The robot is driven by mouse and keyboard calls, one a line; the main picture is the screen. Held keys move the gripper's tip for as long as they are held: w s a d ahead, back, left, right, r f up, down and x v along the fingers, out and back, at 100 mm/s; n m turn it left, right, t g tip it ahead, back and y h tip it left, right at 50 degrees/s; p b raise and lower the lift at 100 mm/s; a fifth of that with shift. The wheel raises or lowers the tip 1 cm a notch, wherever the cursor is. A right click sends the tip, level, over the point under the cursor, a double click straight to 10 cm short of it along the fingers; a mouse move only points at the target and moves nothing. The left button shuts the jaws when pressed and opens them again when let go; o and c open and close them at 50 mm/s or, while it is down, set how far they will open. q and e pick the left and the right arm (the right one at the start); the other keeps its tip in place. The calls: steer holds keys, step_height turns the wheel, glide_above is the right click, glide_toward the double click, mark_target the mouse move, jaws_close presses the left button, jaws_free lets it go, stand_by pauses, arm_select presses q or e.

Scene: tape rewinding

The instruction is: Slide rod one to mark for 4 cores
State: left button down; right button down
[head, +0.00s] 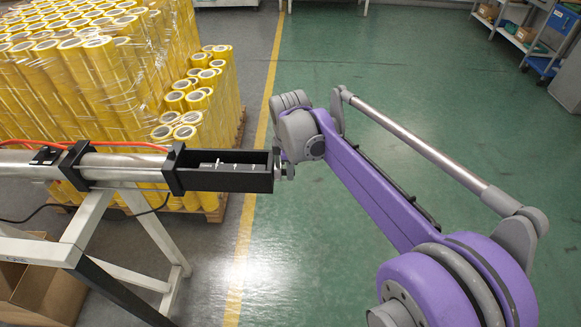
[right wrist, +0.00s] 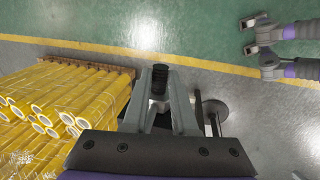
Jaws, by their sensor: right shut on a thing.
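A long silver rod tube (head: 110,168) lies horizontally on a pale stand (head: 88,215) in the head view. Black clamps (head: 176,168) hold it. A black open channel (head: 235,184) with short white marks extends from its right end; a small silver rod (head: 208,168) shows inside. My right gripper (head: 285,171) is at the channel's right end, shut on a small end piece mostly hidden by the fingers. In the right wrist view a black ribbed knob (right wrist: 160,76) shows at the fingertips. Which mark the rod stands at is too small to tell.
Pallets of wrapped yellow tape rolls (head: 95,65) stand behind the rod at the left. A cardboard box (head: 42,285) sits below the stand. A shelf cart (head: 520,40) stands at the far right. The green floor around my right arm is clear.

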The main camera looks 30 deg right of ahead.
steer(key=s+d, duration=0.1)
steer(key=d, duration=0.1)
steer(key=s+d, duration=0.1)
steer(key=d, duration=0.1)
steer(key=shift+s+d, duration=0.1)
steer(key=shift+s, duration=0.2)
steer(key=c, duration=0.7)
jaws_free()
step_height(320, 180, up, 11)
steer(key=s+a, duration=0.1)
steer(key=shift+s+f+p, duration=0.2)
steer(key=shift+s+p, duration=0.2)
steer(key=shift+p, duration=0.05)
steer(key=shift+a, duration=0.15)
